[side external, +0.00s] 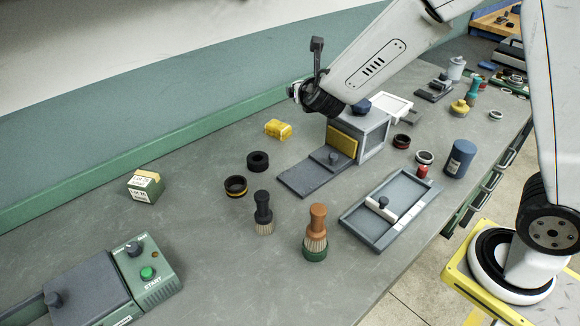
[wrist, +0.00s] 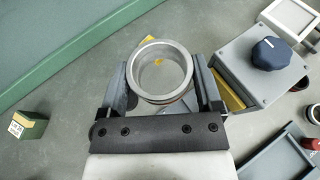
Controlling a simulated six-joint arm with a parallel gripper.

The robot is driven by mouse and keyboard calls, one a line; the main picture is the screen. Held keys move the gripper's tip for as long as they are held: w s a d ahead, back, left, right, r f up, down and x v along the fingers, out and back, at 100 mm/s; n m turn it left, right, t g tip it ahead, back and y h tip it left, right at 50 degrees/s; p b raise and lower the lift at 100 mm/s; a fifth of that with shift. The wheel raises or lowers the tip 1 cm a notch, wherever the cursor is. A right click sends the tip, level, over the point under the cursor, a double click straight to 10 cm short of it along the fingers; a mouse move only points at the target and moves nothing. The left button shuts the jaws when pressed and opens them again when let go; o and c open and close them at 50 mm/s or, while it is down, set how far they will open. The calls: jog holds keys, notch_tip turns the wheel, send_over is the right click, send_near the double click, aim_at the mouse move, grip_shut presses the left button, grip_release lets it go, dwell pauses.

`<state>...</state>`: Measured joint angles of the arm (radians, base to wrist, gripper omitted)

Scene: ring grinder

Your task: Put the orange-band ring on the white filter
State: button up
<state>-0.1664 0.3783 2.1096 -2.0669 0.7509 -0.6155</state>
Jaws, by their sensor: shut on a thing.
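My gripper (wrist: 160,82) is shut on a silver-rimmed ring (wrist: 139,74), with one finger on each side of it. The ring is held above the table, and I look down through its opening. A thin brownish-orange strip shows below its near rim; the band is mostly hidden. In the side view my gripper is largely hidden by the wrist, and the held ring cannot be made out. A white square frame (side external: 405,100), possibly the white filter, lies behind the grey box; it also shows at the upper right of the wrist view (wrist: 274,17). My gripper is apart from it.
A grey box (side external: 373,135) with a blue knob and yellow panel stands below my wrist.

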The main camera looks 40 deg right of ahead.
jog(key=s+d+m+g+h, duration=0.25)
jog(key=s+d, duration=0.25)
jog(key=d, duration=0.7)
jog(key=s+d+m+g+h, duration=0.25)
jog(key=s+d, duration=0.25)
jog(key=d, duration=0.8)
jog(key=s+d+m+g+h, duration=0.1)
jog(key=s+d+m+g, duration=0.3)
jog(key=d, duration=0.8)
jog(key=shift+n+t, duration=0.3)
jog(key=shift+t, duration=0.5)
jog(key=shift+s+a+f, duration=0.1)
jog(key=shift+s+f, duration=0.15)
jog(key=shift+f, duration=1)
jog(key=shift+s+a+f, duration=0.1)
jog(key=shift+s+f, duration=0.1)
jog(key=shift+f, duration=1.05)
jog(key=shift+w+d, duration=0.1)
jog(key=shift+d, duration=0.05)
send_over(407, 108)
jog(key=shift+f, duration=4.65)
